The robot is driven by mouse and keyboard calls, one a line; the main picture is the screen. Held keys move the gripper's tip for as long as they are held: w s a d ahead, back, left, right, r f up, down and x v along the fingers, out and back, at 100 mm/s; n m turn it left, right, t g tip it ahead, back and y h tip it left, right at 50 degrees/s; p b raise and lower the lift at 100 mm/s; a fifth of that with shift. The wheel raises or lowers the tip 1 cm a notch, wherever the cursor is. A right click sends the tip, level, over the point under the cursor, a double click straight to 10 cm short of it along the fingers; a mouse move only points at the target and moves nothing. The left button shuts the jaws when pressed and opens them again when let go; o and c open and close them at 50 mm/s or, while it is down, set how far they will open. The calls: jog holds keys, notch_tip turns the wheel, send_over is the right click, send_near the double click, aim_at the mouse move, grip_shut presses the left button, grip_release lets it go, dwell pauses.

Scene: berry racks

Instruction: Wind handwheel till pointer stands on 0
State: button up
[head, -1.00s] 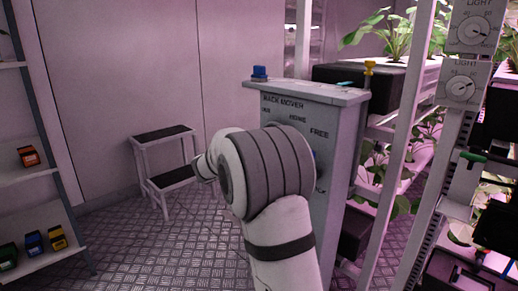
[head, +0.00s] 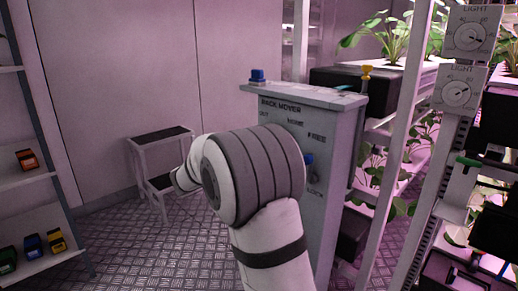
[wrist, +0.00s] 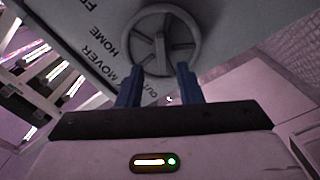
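The grey handwheel (wrist: 190,38) shows at the top of the wrist view, a round rim with spokes and a raised grip near its middle. It is mounted on the panel of the rack mover cabinet (head: 342,140). My gripper (wrist: 158,75) is open and empty, its two blue fingers pointing at the wheel's lower rim. Whether they touch the rim I cannot tell. In the head view my arm hides the wheel and the gripper. No pointer or 0 mark can be made out in either view.
A blue part (head: 308,159) sits on the panel between FREE and LOCK. A step stool (head: 160,135) is behind my arm. Plant racks (head: 408,130) stand right; a shelf (head: 40,178) is left.

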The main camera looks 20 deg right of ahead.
jog(key=shift+v, duration=1.05)
